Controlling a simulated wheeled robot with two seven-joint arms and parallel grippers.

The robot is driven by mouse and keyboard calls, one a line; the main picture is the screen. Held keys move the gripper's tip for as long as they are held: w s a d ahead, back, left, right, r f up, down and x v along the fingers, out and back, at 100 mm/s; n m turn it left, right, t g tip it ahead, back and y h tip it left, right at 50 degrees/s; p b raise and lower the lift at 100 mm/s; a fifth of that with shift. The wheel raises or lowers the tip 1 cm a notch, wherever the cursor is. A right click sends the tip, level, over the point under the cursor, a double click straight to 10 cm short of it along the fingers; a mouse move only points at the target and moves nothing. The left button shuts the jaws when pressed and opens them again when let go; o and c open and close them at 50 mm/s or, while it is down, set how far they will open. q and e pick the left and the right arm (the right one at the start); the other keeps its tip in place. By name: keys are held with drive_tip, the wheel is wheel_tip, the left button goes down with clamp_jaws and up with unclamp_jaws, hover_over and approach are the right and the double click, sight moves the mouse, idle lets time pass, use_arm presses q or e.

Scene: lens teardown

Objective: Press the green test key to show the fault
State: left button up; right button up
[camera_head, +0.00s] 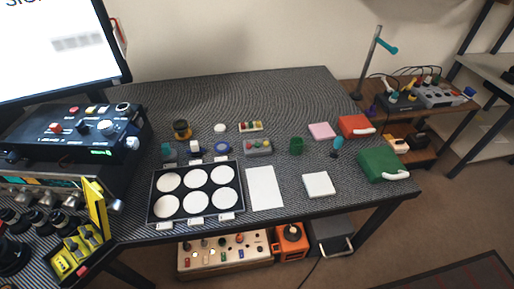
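A small grey box (258,150) with a few coloured buttons stands on the dark patterned table, right of the black tray; a green and a reddish button seem to be on its top. A pale, narrow box (250,127) with several coloured keys lies behind it. A black console (75,135) with knobs, a red button and a small green lit patch (100,153) stands at the left below the monitor. Which of these bears the green test key I cannot tell at this size. Neither of my grippers is in view.
The black tray (154,193) holds several white discs. A white sheet (265,188), a white pad (319,184), a green cup (296,145), a pink block (321,131), and red (355,126) and green (378,164) cases share the table.

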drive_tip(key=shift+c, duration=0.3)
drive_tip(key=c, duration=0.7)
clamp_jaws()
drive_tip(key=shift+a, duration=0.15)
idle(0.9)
